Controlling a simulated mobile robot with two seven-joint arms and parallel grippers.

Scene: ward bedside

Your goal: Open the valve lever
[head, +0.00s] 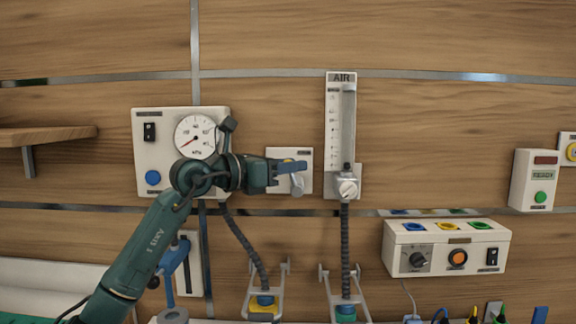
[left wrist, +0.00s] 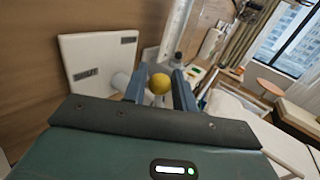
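The valve is on a small white wall plate (head: 302,156), right of the gauge panel, with a grey lever piece (head: 297,185) hanging at its front. The plate also shows in the left wrist view (left wrist: 97,55), with two dark labels and a pale round stub beside it. My left gripper (head: 290,168) reaches in from the left in front of the plate and hides part of the valve. In the left wrist view a yellow ball knob (left wrist: 160,84) shows between the two blue fingers, which stand apart; firm contact cannot be told. My right gripper is not in view.
A gauge panel (head: 145,125) is behind my left wrist. An AIR flow meter (head: 333,115) stands just right of the valve plate. Hoses and metal brackets are below, and a white control box (head: 400,262) is at lower right. A wooden shelf (head: 50,135) is at left.

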